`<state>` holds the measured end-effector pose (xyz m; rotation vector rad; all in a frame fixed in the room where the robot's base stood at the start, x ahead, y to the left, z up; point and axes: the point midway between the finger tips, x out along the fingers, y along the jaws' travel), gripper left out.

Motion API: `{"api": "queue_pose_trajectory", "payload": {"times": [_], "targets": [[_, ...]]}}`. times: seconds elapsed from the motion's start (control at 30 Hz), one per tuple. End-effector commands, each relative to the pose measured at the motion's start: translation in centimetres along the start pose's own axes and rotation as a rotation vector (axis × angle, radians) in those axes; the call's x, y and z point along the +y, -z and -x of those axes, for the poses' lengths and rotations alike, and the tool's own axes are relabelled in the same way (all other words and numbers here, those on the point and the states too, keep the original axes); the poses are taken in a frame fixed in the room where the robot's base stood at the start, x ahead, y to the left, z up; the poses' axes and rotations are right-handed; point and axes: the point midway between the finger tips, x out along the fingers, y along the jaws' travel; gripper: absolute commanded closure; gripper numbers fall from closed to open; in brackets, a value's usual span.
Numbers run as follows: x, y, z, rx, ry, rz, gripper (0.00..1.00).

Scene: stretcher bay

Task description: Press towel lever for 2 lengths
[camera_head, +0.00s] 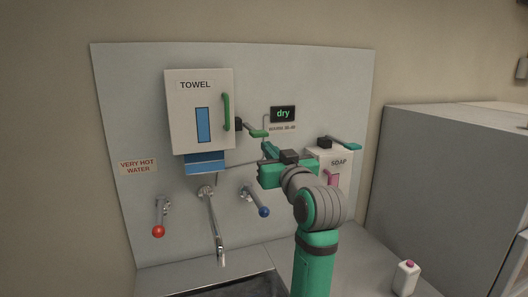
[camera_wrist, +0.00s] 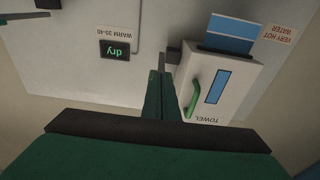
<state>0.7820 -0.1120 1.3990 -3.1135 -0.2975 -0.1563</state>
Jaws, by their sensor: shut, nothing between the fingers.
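The white towel dispenser (camera_head: 184,130) labelled TOWEL hangs on the wall panel. It has a blue window and a green handle (camera_head: 226,112). A strip of blue and white towel (camera_head: 205,163) hangs from its underside. The towel lever (camera_head: 258,133), a green paddle on a dark arm, sticks out from its right side. My gripper (camera_head: 267,150) is shut and empty, just below the paddle in the picture; I cannot tell if they touch. The wrist view is upside down. There the shut fingers (camera_wrist: 160,95) are beside the dispenser (camera_wrist: 239,80) and hide most of the lever.
A display (camera_head: 283,114) reads "dry". The soap dispenser (camera_head: 345,163) with its own green lever is at right, partly behind my arm. Below are a red-knob tap lever (camera_head: 158,231), a spout (camera_head: 213,225), a blue-knob lever (camera_head: 264,211) and a sink. A white bottle (camera_head: 405,279) stands on the counter.

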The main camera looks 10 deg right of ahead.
Motion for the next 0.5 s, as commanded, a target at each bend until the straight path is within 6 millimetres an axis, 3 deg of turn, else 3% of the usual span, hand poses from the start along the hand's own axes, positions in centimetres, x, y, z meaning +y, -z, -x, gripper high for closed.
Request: {"api": "queue_pose_trajectory", "payload": {"times": [0.3,0.5], "targets": [[-0.4,-0.7,5.6,0.007,0.004,0.001,1.0],[-0.4,-1.0,7.3,0.007,0.005,0.001,1.0]]}}
